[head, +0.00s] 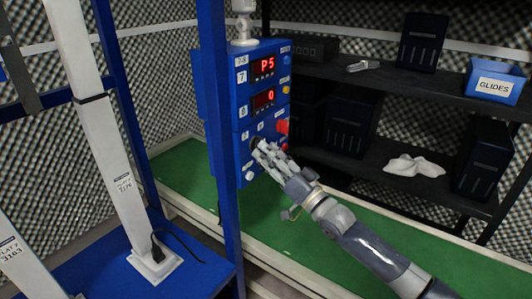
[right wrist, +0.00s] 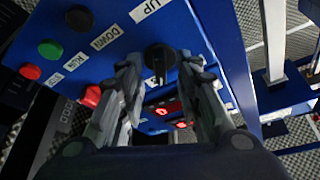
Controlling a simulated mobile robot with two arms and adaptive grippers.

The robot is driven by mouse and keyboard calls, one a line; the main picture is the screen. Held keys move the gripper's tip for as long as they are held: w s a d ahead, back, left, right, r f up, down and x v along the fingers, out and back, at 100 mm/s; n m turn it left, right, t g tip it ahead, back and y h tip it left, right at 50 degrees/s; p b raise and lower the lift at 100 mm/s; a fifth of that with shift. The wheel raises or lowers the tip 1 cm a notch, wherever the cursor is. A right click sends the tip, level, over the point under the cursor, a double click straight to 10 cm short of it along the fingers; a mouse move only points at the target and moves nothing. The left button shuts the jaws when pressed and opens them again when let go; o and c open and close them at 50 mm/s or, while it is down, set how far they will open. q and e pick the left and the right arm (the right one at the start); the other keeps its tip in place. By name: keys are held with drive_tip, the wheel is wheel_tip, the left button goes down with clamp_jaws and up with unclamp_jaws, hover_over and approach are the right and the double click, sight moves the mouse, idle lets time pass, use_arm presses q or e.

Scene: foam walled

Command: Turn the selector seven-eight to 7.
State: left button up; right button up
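A blue control panel (head: 263,95) stands upright, with red displays reading "P5" and "0" and small white labels, some reading 7 and 8. My right gripper (head: 262,148) is at its lower front. In the right wrist view a black rotary knob (right wrist: 160,57) sits on the blue face between the tips of my right gripper (right wrist: 158,66). The fingers are open, one on each side of the knob; contact cannot be told. Its pointer is directed down the picture, towards the red displays (right wrist: 172,109). In the head view the gripper largely hides this knob. My left gripper is not in view.
Green (right wrist: 49,49), black and red buttons lie beside the knob, near labels UP, DOWN and RUN. A blue post (head: 217,130) stands close left of the panel. Dark shelves (head: 350,75) hold black boxes and a blue GLIDES bin (head: 494,85). A green surface (head: 275,210) lies below.

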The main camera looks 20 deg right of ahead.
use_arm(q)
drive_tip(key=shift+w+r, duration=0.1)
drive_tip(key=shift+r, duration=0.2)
use_arm(e)
drive_tip(key=shift+w+a+r, duration=0.25)
drive_tip(key=shift+w+a, duration=0.1)
drive_tip(key=shift+w, duration=0.25)
drive_tip(key=shift+c, duration=0.3)
clamp_jaws()
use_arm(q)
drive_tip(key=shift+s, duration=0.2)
